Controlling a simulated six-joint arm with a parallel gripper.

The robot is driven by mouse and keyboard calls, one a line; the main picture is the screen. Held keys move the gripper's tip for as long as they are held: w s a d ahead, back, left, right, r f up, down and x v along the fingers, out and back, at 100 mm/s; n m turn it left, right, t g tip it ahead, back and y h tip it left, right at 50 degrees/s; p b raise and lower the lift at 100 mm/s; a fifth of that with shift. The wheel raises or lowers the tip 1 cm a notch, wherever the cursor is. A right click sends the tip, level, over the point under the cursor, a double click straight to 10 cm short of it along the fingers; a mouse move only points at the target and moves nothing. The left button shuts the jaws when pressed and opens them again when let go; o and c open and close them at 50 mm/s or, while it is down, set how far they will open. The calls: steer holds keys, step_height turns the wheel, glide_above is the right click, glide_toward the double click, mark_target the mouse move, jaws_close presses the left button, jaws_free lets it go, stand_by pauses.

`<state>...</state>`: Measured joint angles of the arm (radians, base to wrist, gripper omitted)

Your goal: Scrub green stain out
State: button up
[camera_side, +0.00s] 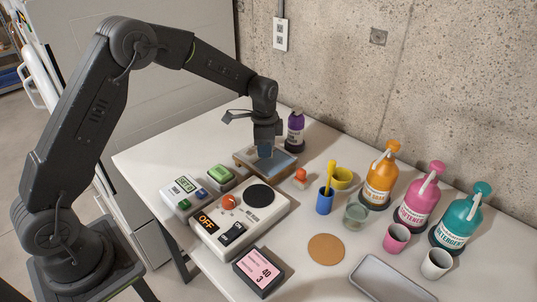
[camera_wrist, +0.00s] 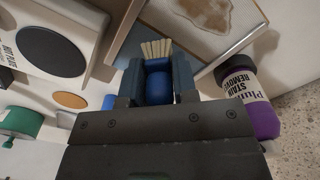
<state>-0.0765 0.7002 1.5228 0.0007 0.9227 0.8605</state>
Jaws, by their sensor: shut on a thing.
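My gripper (camera_side: 266,146) is shut on a blue brush (camera_wrist: 158,86) with cream bristles. It holds the brush over a wood-edged tray (camera_side: 242,160) with a blue-grey inside. In the wrist view the bristles point toward the tray, and contact cannot be told. A brownish, irregular stain (camera_wrist: 203,14) shows on a pale surface at the top of the wrist view. No clearly green stain can be made out. A purple stain remover bottle (camera_side: 295,131) stands just behind the tray; it also shows in the wrist view (camera_wrist: 243,88).
A white machine (camera_side: 222,238) reading OFF, with a round black plate, stands in front of the tray. Beside it are a green-topped block (camera_side: 220,173) and a pink display (camera_side: 259,270). Orange (camera_side: 380,181), pink (camera_side: 420,206) and teal (camera_side: 459,222) bottles, cups and a grey tray (camera_side: 388,280) stand right.

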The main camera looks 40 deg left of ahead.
steer(key=shift+r, duration=3.1)
